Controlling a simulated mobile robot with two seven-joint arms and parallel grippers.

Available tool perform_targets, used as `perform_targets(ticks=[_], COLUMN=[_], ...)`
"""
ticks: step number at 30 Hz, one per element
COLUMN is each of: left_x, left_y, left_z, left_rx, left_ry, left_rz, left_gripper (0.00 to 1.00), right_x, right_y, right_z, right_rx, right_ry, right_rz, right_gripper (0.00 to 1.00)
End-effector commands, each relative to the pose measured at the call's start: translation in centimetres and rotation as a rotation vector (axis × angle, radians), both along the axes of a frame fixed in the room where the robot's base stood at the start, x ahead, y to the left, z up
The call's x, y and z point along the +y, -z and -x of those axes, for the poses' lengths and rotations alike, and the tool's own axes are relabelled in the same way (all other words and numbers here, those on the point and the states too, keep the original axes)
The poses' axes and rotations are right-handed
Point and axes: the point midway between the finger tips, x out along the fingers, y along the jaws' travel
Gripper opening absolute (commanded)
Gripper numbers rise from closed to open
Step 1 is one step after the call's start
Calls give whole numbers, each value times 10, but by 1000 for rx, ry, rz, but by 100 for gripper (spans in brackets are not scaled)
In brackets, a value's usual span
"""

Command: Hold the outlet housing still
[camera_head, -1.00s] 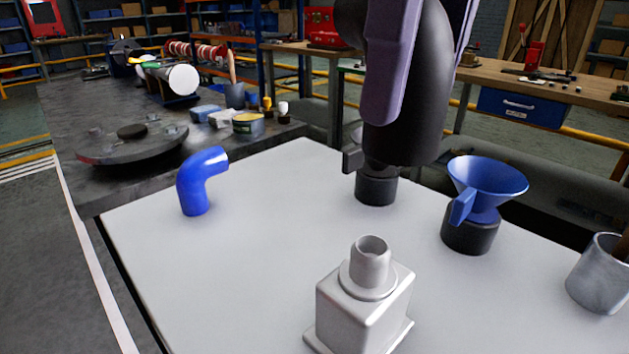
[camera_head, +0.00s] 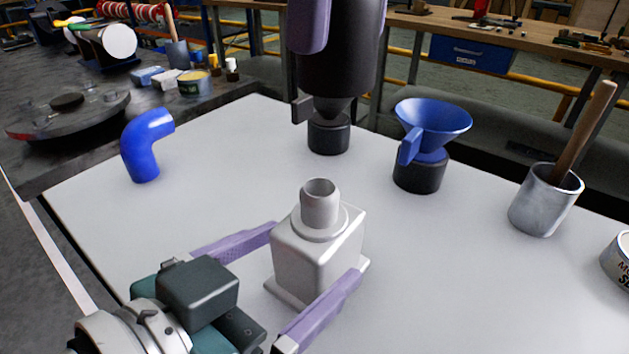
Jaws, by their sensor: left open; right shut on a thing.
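The outlet housing (camera_head: 342,246) is a pale grey block with a round spout on top, upright on the white tabletop (camera_head: 210,190). My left gripper (camera_head: 316,252) is open, its purple fingers on either side of the housing's lower body. The near finger hides part of the base. I cannot tell whether either finger touches it. My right gripper (camera_head: 342,28), at the top, is shut on a large black container (camera_head: 338,65). The container's narrow end points down at a black cup (camera_head: 328,134); I cannot tell whether it rests in it.
A blue elbow pipe (camera_head: 142,150) stands at the left. A blue funnel (camera_head: 432,125) sits in a black holder (camera_head: 420,177). A metal pot (camera_head: 545,205) with a wooden handle and a can (camera_head: 618,262) are at the right. The tabletop between them is clear.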

Motion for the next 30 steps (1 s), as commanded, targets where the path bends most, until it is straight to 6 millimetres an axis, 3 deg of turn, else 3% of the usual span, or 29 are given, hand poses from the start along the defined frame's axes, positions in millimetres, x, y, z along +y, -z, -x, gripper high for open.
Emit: perform_targets(ticks=[7, 19, 30], left_x=[-17, -21, -20], left_y=[10, 12, 12], left_z=[-24, -28, -28], left_rx=[0, -1, 0], left_ry=[0, 0, 0], left_rz=[0, -1, -1], left_gripper=[100, 99, 57], right_x=[0, 0, 0], right_y=[0, 0, 0], right_z=[0, 0, 0], right_rx=[0, 0, 0], right_ry=[0, 0, 0], right_rz=[0, 0, 0], right_gripper=[0, 0, 0])
